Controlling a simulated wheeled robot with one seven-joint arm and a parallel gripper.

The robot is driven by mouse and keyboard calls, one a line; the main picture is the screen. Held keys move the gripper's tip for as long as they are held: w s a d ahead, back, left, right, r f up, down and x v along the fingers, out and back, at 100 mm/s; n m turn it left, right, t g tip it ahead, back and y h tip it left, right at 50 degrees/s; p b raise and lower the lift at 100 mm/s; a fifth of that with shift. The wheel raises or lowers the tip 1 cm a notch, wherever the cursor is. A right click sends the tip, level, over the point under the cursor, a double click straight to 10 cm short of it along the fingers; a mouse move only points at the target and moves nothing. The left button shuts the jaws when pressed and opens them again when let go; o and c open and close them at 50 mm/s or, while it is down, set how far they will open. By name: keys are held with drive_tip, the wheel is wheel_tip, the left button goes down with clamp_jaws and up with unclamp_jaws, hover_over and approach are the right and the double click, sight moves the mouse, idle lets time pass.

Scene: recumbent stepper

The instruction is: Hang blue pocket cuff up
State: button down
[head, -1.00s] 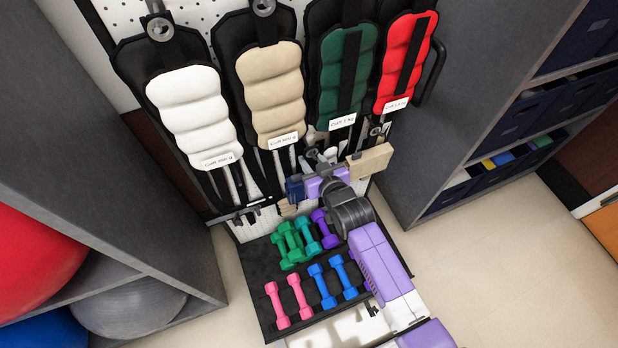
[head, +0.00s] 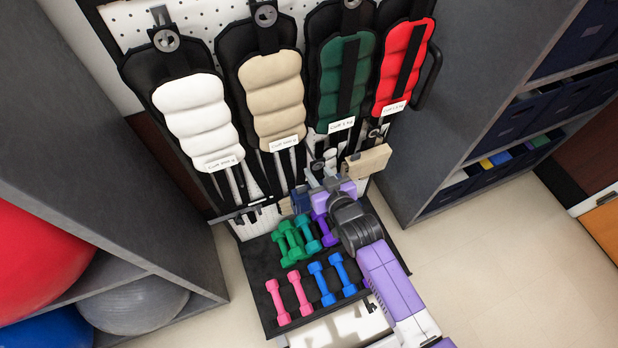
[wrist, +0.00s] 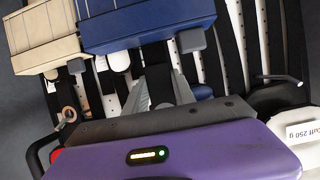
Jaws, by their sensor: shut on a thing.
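The blue pocket cuff (wrist: 150,24) is a dark blue box-like pouch in front of my fingers in the wrist view. In the head view it shows small (head: 300,200), low in front of the pegboard rack, left of my wrist. My gripper (wrist: 160,82) is shut, with a dark strap between its grey fingers just below the blue pouch. In the head view my gripper (head: 322,182) is partly hidden by my wrist. A tan pocket cuff (head: 367,161) is to the right of it, and beside the blue pouch in the wrist view (wrist: 42,38).
White (head: 198,120), beige (head: 273,97), green (head: 342,75) and red (head: 405,68) cuffs hang in a row on the pegboard (head: 195,20). Several dumbbells (head: 310,245) lie on a dark tray below. Grey shelving stands on both sides.

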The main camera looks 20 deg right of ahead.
drive_tip(key=shift+p+v, duration=0.55)
drive_tip(key=shift+v, duration=0.65)
drive_tip(key=shift+s+f+p, duration=0.2)
drive_tip(key=shift+s+p, duration=0.6)
drive_tip(key=shift+s, duration=1.8)
drive_tip(key=shift+r, duration=0.1)
